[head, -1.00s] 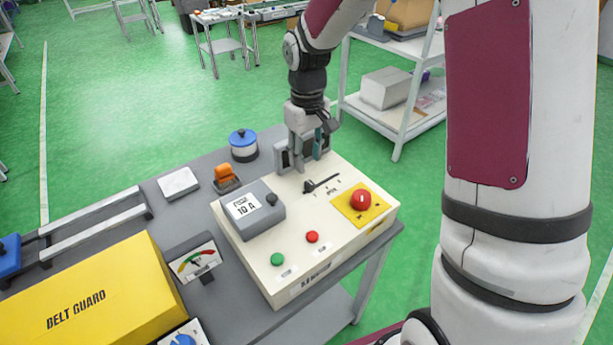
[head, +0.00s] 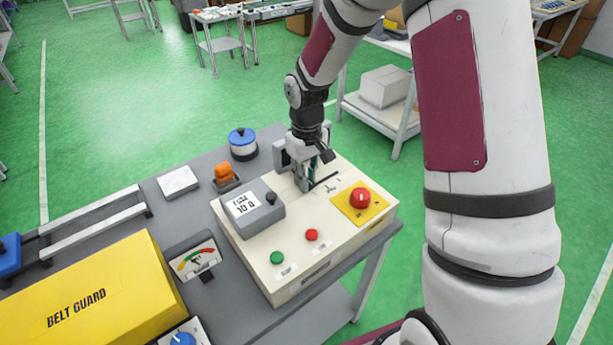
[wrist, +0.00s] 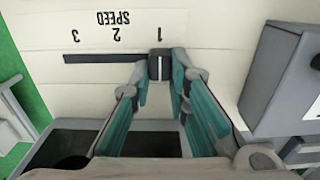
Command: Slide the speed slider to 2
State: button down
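The speed slider's dark knob (wrist: 160,66) sits at the 1 end of its slot (wrist: 100,58) in the wrist view, where the panel's lettering appears upside down. The slot runs left past 2 to 3. My gripper (wrist: 160,72) has its teal-padded fingers on either side of the knob, close against it, and looks shut on it. In the head view my gripper (head: 305,184) is low over the cream control box (head: 285,282), at the slot's left end. There the fingers mostly hide the knob.
A red mushroom button (head: 360,197) on a yellow plate lies to the slot's right. Red (head: 312,235) and green (head: 277,258) buttons are in front.

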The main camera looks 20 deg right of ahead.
aim_at(319, 179)
jog(key=shift+d, duration=0.1)
jog(key=d, duration=0.2)
jog(key=w+d, duration=0.1)
jog(key=shift+w+d, duration=0.2)
jog(key=shift+d, duration=0.15)
jog(key=c, duration=1.5)
grip_release()
notch_tip(319, 179, up, 12)
jog(key=shift+r, duration=0.1)
